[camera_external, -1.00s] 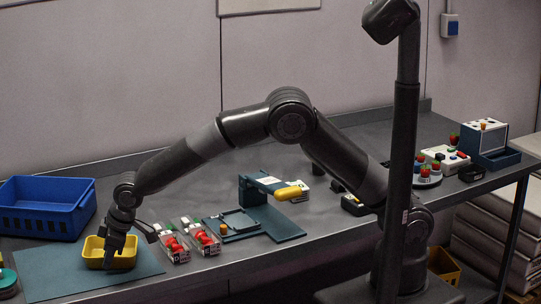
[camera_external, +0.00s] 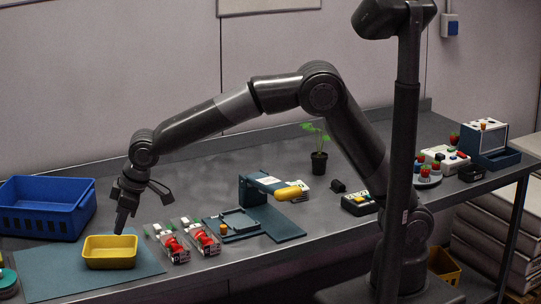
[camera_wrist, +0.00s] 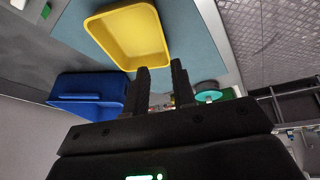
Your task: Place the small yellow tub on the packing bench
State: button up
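The small yellow tub (camera_external: 110,251) stands upright and empty on a blue-grey mat (camera_external: 45,272) on the packing bench (camera_external: 215,276). The tub also shows in the wrist view (camera_wrist: 128,36), beyond my fingertips. My gripper (camera_external: 120,228) is above the tub's back rim and apart from it, pointing down. In the wrist view my gripper (camera_wrist: 161,70) has its two fingers apart with nothing between them.
A blue crate (camera_external: 42,212) stands behind and left of the tub. Clear punnets of red berries (camera_external: 174,247) stand close to its right. A blue stand with a yellow part (camera_external: 262,190) and a potted plant (camera_external: 319,160) are farther right.

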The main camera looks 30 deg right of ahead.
jog(key=w+d+r+m, duration=0.2)
jog(key=w+d+r, duration=0.2)
jog(key=d, duration=0.7)
jog(key=w+d+r+m+t+h, duration=0.15)
jog(key=w+d+r, duration=0.25)
jog(key=d, duration=0.8)
jog(key=w+d+r+m+g+y, duration=0.1)
jog(key=w+d+r+m, duration=0.25)
jog(key=d, duration=0.75)
jog(key=s+d+r+m+t+h, duration=0.1)
jog(key=s+d, duration=0.2)
jog(key=d, duration=0.6)
jog(key=s+d+m+t+h, duration=0.1)
jog(key=s+d+m, duration=0.15)
jog(key=d, duration=0.65)
jog(key=s+d+f+m+h, duration=0.1)
jog(key=s+d+f+m, duration=0.2)
jog(key=s+d, duration=0.8)
jog(key=shift+f, duration=0.4)
